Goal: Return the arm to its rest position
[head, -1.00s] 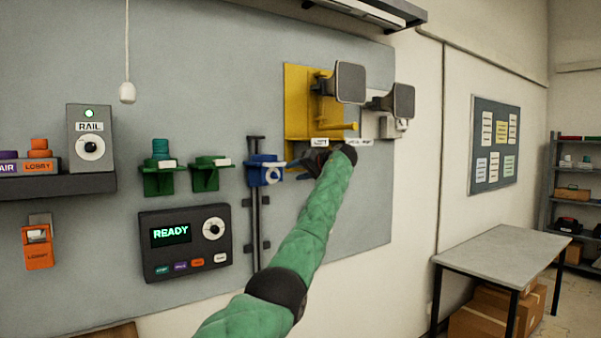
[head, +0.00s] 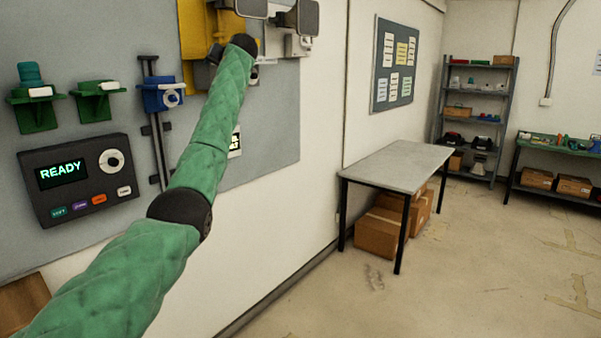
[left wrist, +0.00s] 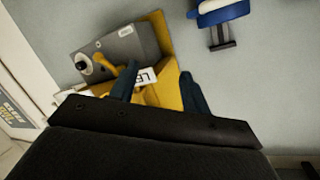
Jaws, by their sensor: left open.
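My left arm reaches up from the lower left in the head view. My left gripper (head: 215,54) is at the yellow wall plate (head: 193,50), mostly hidden behind my own wrist. In the left wrist view its two dark fingers (left wrist: 160,86) stand apart, with nothing seen held between them. Beyond them are the yellow plate, a white label and a grey box (left wrist: 128,42) with a yellow lever. I cannot tell whether the fingers touch any of these. My right gripper is not in view.
A panel reading READY (head: 80,178), green holders (head: 97,100) and a blue holder (head: 162,94) are on the wall board, left of my arm. A grey-topped table (head: 397,165) stands right, with cartons (head: 380,232) beneath. The floor right of it is open.

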